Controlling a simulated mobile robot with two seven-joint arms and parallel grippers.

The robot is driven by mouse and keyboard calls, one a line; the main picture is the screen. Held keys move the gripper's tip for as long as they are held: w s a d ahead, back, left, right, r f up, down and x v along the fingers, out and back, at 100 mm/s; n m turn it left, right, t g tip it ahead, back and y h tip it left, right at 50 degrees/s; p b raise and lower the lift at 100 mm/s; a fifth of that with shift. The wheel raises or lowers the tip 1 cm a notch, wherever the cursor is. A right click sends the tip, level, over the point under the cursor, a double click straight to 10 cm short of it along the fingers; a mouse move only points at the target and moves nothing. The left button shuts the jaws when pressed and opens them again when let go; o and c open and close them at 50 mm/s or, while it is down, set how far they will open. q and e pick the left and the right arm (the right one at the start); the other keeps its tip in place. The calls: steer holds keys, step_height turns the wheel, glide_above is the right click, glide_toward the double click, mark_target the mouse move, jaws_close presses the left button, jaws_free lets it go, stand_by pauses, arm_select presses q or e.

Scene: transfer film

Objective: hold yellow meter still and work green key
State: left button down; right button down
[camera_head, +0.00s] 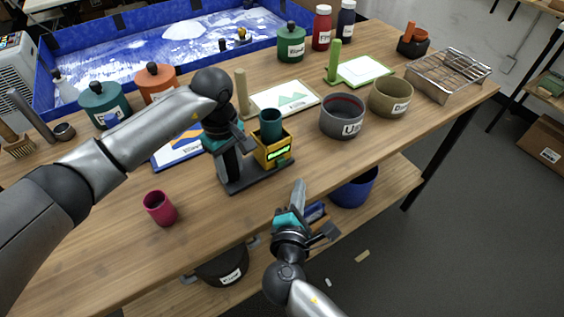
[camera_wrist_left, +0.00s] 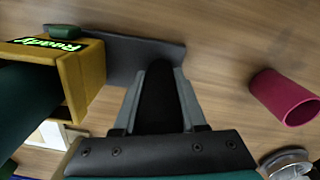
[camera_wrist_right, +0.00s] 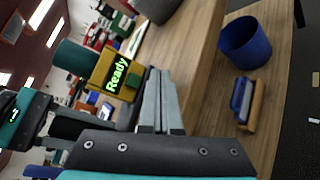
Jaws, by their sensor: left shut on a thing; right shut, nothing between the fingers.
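The yellow meter (camera_head: 272,150) stands on a dark base plate on the table, with a dark green cup (camera_head: 270,125) in its top. Its lit screen reads "Ready" in the right wrist view (camera_wrist_right: 117,75). The green key (camera_wrist_right: 133,82) sits on the meter's face beside the screen; it also shows in the left wrist view (camera_wrist_left: 65,31). My left gripper (camera_wrist_left: 157,75) is shut on the meter's dark upright post, beside the yellow housing. My right gripper (camera_head: 300,183) is shut and empty at the table's front edge, apart from the meter and close to the key's side.
A crimson cup (camera_head: 160,208) stands left of the meter. A grey pot (camera_head: 342,116) and a tan pot (camera_head: 391,97) stand to the right, near a wire rack (camera_head: 448,74). A blue bin (camera_head: 354,188) sits on the lower shelf. The table front between crimson cup and meter is bare.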

mark_target(288, 186)
steer(key=shift+w+a, duration=1.35)
steer(key=shift+w, duration=0.25)
stand_by(0.9)
steer(key=shift+w+a, duration=0.25)
steer(key=shift+w, duration=0.1)
steer(key=shift+w+a, duration=0.35)
steer(key=shift+w, duration=0.1)
stand_by(0.7)
steer(key=shift+s, duration=0.15)
steer(key=shift+s+d, duration=0.6)
steer(key=shift+s, duration=0.05)
steer(key=shift+s+d, duration=0.8)
steer(key=shift+s, duration=0.2)
steer(key=shift+s+d, duration=0.8)
steer(key=shift+s, duration=0.15)
